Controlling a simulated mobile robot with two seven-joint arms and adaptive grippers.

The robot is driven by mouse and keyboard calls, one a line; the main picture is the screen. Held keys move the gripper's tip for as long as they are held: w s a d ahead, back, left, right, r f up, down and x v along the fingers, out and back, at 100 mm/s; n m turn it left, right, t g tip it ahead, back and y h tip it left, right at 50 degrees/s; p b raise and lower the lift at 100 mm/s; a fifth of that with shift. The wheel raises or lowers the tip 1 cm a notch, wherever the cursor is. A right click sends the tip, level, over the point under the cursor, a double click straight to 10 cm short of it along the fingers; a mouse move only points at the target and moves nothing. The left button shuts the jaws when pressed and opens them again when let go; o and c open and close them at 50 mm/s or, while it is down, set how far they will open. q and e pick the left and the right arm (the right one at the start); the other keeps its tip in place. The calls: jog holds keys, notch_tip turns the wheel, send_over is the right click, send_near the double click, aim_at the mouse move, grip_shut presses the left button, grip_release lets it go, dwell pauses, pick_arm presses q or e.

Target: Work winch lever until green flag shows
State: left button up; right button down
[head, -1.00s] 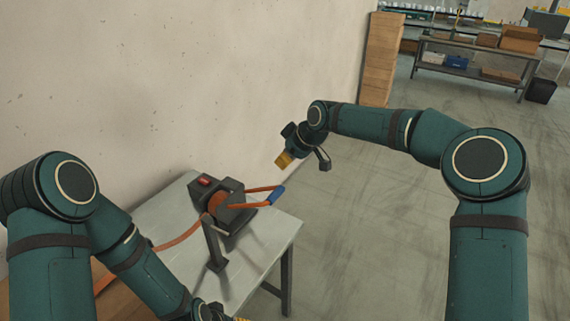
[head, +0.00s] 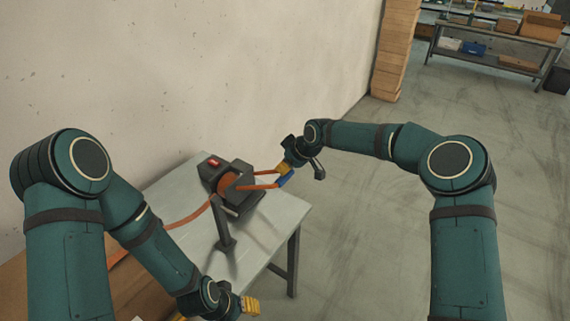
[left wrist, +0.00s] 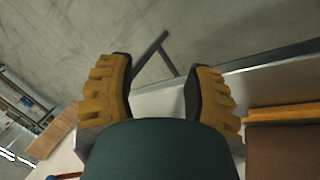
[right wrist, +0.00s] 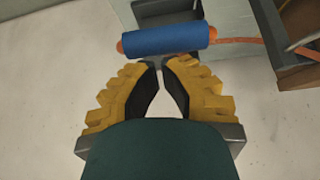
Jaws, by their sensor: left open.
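The dark winch (head: 243,172) stands on the grey table, with an orange strap running left from its drum. A red patch shows on its top (head: 214,162); I see no green there. Its orange-armed lever ends in a blue grip (head: 286,180), pointing right. My right gripper (head: 282,169) is at the blue grip. In the right wrist view its fingertips (right wrist: 161,64) nearly meet, with nothing between them, just short of the blue grip (right wrist: 167,39); contact is unclear. My left gripper (head: 250,304) is open and empty near the table's front edge; its spread fingers show in the left wrist view (left wrist: 158,92).
The table (head: 283,222) has bare top around the winch. A brown box (head: 140,285) lies at the front left, partly behind my left arm. The wall is close behind. Open floor (head: 375,230) lies to the right; a shelf bench (head: 490,50) is far back.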

jog(key=shift+s+d+f+b, duration=0.1)
jog(key=shift+d+f+b, duration=0.15)
jog(key=shift+b, duration=0.2)
jog(key=shift+s+d+f+t+y+b, duration=0.2)
jog(key=shift+f+b, duration=0.2)
jog(key=shift+b, duration=0.2)
jog(key=shift+s+d+f+t+y+b, duration=0.2)
jog(key=shift+f+b, duration=0.2)
jog(key=shift+b, duration=0.15)
pick_arm(q)
notch_tip(320, 180, down, 12)
jog(key=s+b, duration=0.1)
jog(key=b, duration=0.8)
jog(key=shift+s+d+f, duration=0.15)
jog(key=shift+s+d, duration=0.05)
pick_arm(e)
jog(key=s+d+f+y, duration=0.1)
jog(key=s+d+f, duration=0.1)
jog(key=f, duration=0.8)
jog(key=shift+d+t, duration=0.4)
jog(key=shift+d, duration=0.15)
jog(key=shift+s, duration=0.1)
